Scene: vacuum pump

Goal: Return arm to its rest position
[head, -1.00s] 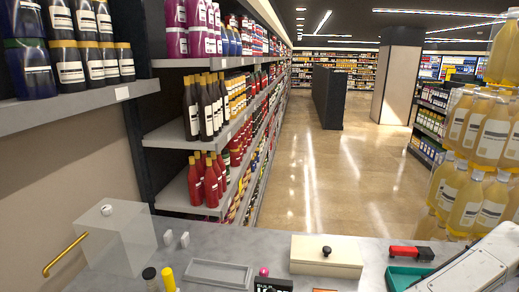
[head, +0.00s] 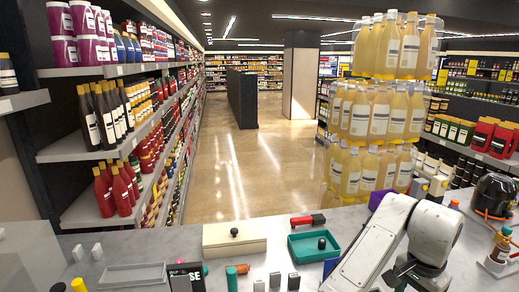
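My white arm (head: 385,240) rises from the bottom edge of the head view, right of the middle. It bends at a rounded joint (head: 437,232) and comes back down, with dark parts near the bottom edge. The fingers of my gripper do not show, so I see neither their opening nor anything held. The arm stands in front of part of the grey counter (head: 310,220), right of a green tray (head: 304,254) that holds a dark round knob.
A cream lidded box (head: 220,241) and a grey tray (head: 134,275) stand left of the green tray. A red-handled tool (head: 306,220) lies behind it. A black device (head: 494,193) with an orange cable stands at the far right. Yellow bottles (head: 379,115) are stacked beyond the counter.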

